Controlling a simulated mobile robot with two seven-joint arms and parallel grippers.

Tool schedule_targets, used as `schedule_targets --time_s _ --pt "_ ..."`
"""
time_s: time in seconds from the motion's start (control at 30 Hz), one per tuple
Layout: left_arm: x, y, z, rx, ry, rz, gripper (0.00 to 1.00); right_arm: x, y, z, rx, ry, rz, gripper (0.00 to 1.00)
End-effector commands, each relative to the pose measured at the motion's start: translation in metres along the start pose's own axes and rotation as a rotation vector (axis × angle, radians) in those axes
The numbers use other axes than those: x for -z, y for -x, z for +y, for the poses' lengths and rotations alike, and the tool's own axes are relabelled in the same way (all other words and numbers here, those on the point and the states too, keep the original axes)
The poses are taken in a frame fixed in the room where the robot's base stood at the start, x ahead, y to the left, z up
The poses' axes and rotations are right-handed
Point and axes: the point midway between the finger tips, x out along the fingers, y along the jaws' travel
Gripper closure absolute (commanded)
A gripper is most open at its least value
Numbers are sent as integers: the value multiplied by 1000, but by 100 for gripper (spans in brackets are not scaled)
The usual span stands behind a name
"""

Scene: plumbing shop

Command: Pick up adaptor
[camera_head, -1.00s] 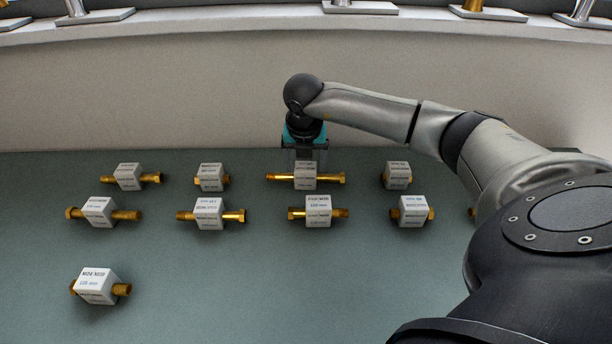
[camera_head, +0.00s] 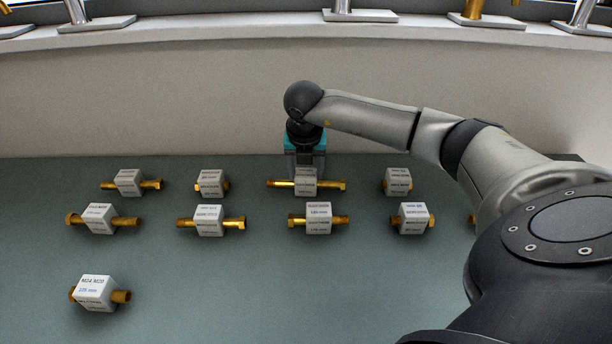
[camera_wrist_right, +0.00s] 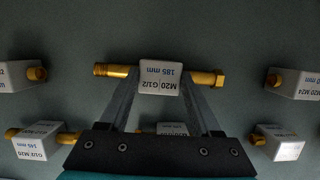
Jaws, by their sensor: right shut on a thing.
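Several brass adaptors with white label blocks lie in rows on the green-grey table. My right gripper (camera_head: 305,168) is at the back-row adaptor (camera_head: 306,183) in the middle. In the right wrist view this adaptor (camera_wrist_right: 160,77) reads M20 G1/2, 185 mm, and its brass ends stick out on both sides. The right fingers (camera_wrist_right: 160,95) are shut on it, one on each side of the white block. Whether it touches the table is hard to tell. My left gripper is not in view.
Another adaptor (camera_head: 318,218) lies just in front of the held one. Others lie to the left (camera_head: 210,183) and right (camera_head: 398,182). A pale wall (camera_head: 180,100) rises behind the table, with taps on a ledge (camera_head: 240,29) above. The front middle table (camera_head: 260,290) is clear.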

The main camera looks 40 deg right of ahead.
Motion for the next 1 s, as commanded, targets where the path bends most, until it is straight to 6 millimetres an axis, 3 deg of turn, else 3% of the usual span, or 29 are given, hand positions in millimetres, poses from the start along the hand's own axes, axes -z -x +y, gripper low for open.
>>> schedule_targets --time_s 0.27,0.8,1.0 --pt "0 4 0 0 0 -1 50 -8 23 1 -4 -1 -5 100" --pt "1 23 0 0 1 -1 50 -46 147 1 -5 -2 -5 100" --pt "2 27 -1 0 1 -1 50 -55 177 1 -4 0 -3 100"
